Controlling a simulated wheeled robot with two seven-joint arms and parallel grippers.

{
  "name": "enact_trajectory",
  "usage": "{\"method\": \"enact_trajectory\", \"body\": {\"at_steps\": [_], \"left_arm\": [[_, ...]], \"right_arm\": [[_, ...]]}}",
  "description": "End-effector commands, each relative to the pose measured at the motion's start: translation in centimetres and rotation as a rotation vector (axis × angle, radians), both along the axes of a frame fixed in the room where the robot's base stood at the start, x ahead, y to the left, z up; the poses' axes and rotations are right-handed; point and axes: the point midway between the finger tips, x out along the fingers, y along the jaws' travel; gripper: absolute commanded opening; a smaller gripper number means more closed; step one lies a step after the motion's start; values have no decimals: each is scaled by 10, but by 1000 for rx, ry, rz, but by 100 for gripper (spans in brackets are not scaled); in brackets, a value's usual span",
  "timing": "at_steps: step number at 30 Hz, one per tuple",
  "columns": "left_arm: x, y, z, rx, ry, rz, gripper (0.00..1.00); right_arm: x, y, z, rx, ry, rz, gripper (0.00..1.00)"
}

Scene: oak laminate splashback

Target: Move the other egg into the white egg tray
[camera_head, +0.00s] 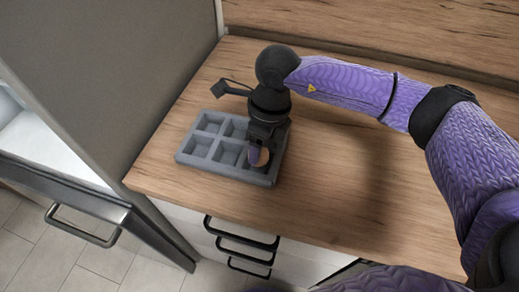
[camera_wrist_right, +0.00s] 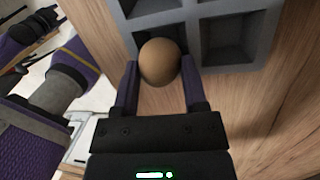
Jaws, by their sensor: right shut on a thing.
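A brown egg (camera_head: 262,157) is between the fingers of my right gripper (camera_head: 257,150), at the front right compartment of a grey egg tray (camera_head: 196,162). In the right wrist view the egg (camera_wrist_right: 160,62) is gripped between both fingertips (camera_wrist_right: 159,76), with the grey tray (camera_wrist_right: 228,62) just beyond it. I cannot tell whether the egg still rests in the compartment or hangs just above it. The other visible compartments look empty. No white egg tray shows in either view. My left gripper cannot be made out.
The tray stands on a wooden counter (camera_head: 335,180), with free room to its right. A grey cabinet side panel (camera_head: 150,70) rises at the left. Beyond it is an open compartment with a white inside (camera_head: 45,140) and a handled front (camera_head: 85,222). Drawers with black handles (camera_head: 240,235) are below.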

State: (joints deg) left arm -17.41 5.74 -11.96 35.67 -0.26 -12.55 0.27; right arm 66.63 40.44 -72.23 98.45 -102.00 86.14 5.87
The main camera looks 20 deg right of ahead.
Motion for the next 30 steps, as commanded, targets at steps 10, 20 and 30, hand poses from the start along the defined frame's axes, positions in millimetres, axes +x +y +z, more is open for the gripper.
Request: {"method": "enact_trajectory", "body": {"at_steps": [10, 20, 30], "left_arm": [[0, 0, -5, 0, -1, -1, 59], [-1, 1, -5, 0, 1, -2, 59], [0, 1, 4, 1, -1, -3, 59]], "right_arm": [[0, 0, -14, -1, 0, 2, 0], [0, 0, -15, -1, 0, 2, 91], [2, -3, 9, 1, -5, 1, 91]]}}
